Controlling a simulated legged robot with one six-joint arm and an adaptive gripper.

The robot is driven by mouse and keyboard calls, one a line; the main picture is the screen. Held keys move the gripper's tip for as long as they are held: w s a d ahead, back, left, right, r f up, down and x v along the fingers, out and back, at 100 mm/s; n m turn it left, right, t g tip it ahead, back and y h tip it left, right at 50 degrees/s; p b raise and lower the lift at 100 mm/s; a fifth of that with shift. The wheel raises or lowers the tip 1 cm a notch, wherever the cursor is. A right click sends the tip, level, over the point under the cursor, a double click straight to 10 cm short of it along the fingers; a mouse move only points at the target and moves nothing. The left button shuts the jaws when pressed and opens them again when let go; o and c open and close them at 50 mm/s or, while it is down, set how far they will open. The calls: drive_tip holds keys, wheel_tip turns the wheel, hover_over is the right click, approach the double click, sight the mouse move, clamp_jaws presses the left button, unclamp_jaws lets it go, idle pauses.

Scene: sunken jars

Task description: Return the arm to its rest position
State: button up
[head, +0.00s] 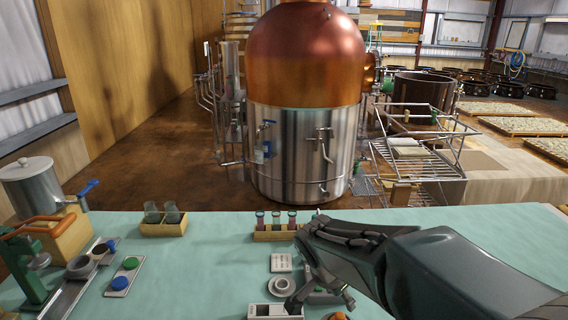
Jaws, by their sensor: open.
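My arm reaches in from the right over the teal tabletop (200,275), and my gripper (299,265) is at its left end. The fingers are open and spread, with nothing visible between them. The gripper hides part of the table and some small items under it. A wooden rack with several small jars (276,219) stands just behind and left of the gripper. A white ring-shaped dish (281,286) and a small pale dotted block (281,262) lie close to its left.
A wooden holder with glass cups (163,219) stands at the table's back left. A green press (25,270), a metal pot (40,185) and a panel with coloured buttons (124,276) crowd the left side. A copper still (305,110) stands beyond the table. The table's middle left is clear.

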drive_tip(key=s+d+r+n+t+y, duration=0.1)
drive_tip(key=s+r+n, duration=0.3)
drive_tip(key=s, duration=0.4)
drive_tip(key=s+d+r+n+t+y, duration=0.1)
drive_tip(key=s+r+n+t+y, duration=0.1)
drive_tip(key=s+r+n, duration=0.2)
drive_tip(key=s+n, duration=0.3)
drive_tip(key=s, duration=0.1)
drive_tip(key=shift+s+d, duration=0.3)
drive_tip(key=shift+d, duration=0.05)
